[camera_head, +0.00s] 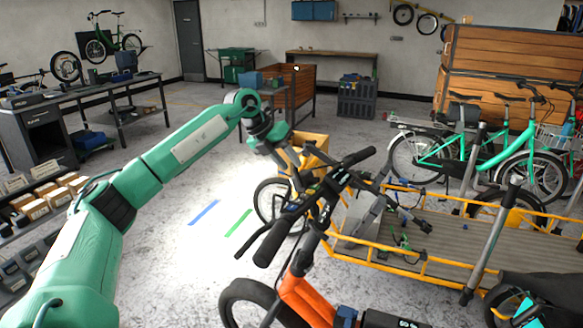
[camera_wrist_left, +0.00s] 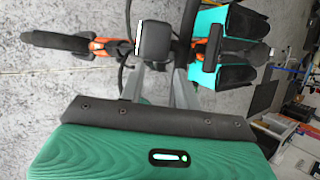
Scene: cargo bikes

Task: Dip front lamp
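The front lamp (camera_wrist_left: 154,40) shows in the left wrist view as a dark, square-faced block with a pale edge on its left side. It sits above an orange bike frame, between or just past the tips of my left gripper (camera_wrist_left: 157,72). Its grey fingers reach toward the lamp from both sides; whether they touch it is not clear. In the head view my left gripper (camera_head: 291,168) points down in front of the bike's handlebar (camera_head: 318,196), at the end of my green arm. The lamp cannot be made out there.
The orange bike (camera_head: 302,294) stands close in front. A yellow-railed cargo bed (camera_head: 440,243) lies to the right, with a teal bike (camera_head: 500,150) behind. A bright patch lights the floor around a blue strip (camera_head: 204,212) and a green strip (camera_head: 239,222).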

